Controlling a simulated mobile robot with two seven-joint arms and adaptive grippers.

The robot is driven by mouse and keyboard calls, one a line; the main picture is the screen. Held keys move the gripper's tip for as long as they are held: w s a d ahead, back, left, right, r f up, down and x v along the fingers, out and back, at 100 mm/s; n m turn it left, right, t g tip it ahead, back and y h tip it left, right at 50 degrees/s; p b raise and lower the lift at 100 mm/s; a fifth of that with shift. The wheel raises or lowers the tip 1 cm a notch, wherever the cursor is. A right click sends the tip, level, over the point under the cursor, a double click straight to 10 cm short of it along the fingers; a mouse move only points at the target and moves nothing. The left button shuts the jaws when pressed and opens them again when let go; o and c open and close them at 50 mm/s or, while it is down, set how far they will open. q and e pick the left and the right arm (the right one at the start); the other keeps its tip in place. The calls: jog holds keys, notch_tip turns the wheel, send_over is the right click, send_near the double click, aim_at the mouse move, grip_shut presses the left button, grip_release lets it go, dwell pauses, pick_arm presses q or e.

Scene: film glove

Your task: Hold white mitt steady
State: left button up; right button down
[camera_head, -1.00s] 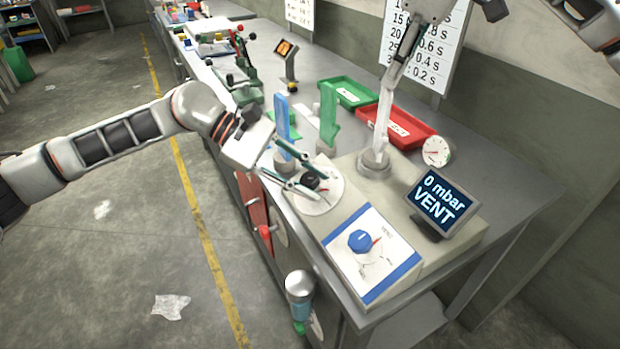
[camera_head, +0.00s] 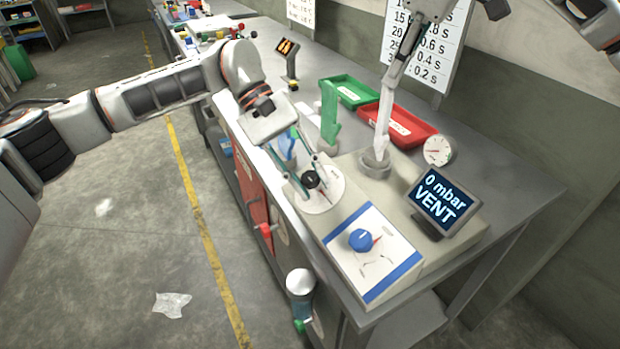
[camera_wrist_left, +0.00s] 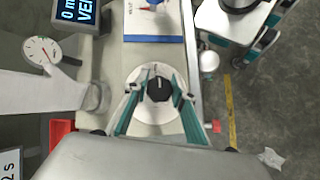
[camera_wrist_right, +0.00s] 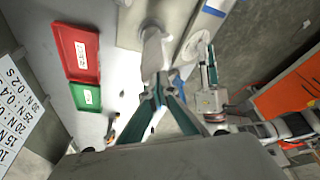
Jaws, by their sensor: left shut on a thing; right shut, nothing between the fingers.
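The white mitt (camera_head: 383,115) stands upright, narrow and limp-looking, on a grey round base (camera_head: 374,167). It also shows in the right wrist view (camera_wrist_right: 155,50). My right gripper (camera_head: 399,70) is at its upper end, fingers together with nothing between them; I cannot tell whether they touch the mitt. The right wrist view shows those closed fingertips (camera_wrist_right: 156,84) by the mitt. My left gripper (camera_head: 309,175) is shut on the black knob (camera_head: 312,180) of a round white dial (camera_head: 322,199). The left wrist view shows its fingers on either side of that knob (camera_wrist_left: 160,88).
A green mitt (camera_head: 329,112) stands left of the white one; a blue mitt (camera_head: 284,148) is partly hidden behind my left gripper. Red (camera_head: 402,128) and green (camera_head: 349,91) trays lie behind. The display (camera_head: 442,202) reads 0 mbar VENT. A blue knob (camera_head: 361,240) is on the front panel.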

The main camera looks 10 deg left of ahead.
pick_arm(q)
jog(key=shift+s+f, duration=0.2)
jog(key=shift+f, duration=0.1)
pick_arm(e)
jog(key=shift+f, duration=0.5)
pick_arm(q)
jog(key=o, duration=1.1)
jog(key=shift+w+r, duration=0.1)
jog(key=shift+r, duration=0.05)
jog(key=shift+w+a+r, duration=0.2)
jog(key=shift+r, duration=0.15)
jog(key=v, duration=1.1)
jog(key=shift+d+r, duration=0.1)
jog(key=shift+r, duration=0.05)
pick_arm(e)
jog(key=shift+r, duration=0.1)
